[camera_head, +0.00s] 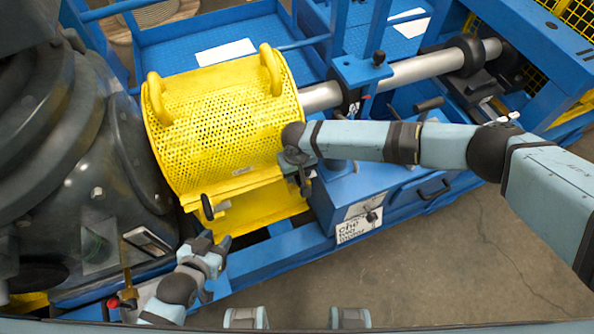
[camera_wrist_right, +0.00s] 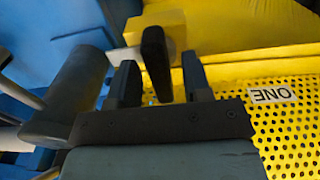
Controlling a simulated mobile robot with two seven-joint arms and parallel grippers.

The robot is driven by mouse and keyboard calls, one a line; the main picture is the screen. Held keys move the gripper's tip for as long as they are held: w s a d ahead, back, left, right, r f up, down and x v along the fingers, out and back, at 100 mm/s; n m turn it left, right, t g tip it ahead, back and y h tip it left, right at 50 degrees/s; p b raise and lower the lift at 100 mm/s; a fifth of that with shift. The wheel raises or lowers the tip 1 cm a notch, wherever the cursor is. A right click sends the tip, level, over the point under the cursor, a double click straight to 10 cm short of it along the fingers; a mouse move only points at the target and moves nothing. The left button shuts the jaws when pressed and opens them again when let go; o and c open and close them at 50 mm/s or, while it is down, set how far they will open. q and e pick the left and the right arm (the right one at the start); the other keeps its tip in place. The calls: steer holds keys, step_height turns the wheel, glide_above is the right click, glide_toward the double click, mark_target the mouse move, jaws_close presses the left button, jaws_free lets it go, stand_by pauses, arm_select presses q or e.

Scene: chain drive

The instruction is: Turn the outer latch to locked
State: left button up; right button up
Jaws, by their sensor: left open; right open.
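A yellow perforated guard (camera_head: 225,125) has black latch handles along its lower front edge. The left latch handle (camera_head: 207,207) stands free at the guard's lower left corner. My right gripper (camera_head: 303,178) is at the guard's lower right corner and partly hides the latch there. In the right wrist view that black latch handle (camera_wrist_right: 155,62) stands upright between the open fingers of my right gripper (camera_wrist_right: 160,85), with no clear contact on either side. My left gripper (camera_head: 215,243) is open and empty, below the left latch handle. I cannot tell which latch is called outer.
A grey shaft (camera_head: 400,75) runs right from the guard. A large dark housing (camera_head: 75,150) stands at the left. A blue frame rail (camera_head: 270,258) runs below the guard. A label reading ONE (camera_wrist_right: 272,94) is on the guard. The floor (camera_head: 450,260) at the lower right is clear.

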jaws_close()
steer(key=shift+n, duration=0.5)
steer(key=n, duration=0.3)
steer(key=shift+p, duration=0.3)
steer(key=n, duration=0.4)
steer(key=shift+n, duration=0.3)
steer(key=n, duration=0.4)
steer(key=shift+p, duration=0.3)
steer(key=n, duration=0.5)
steer(key=shift+n, duration=0.3)
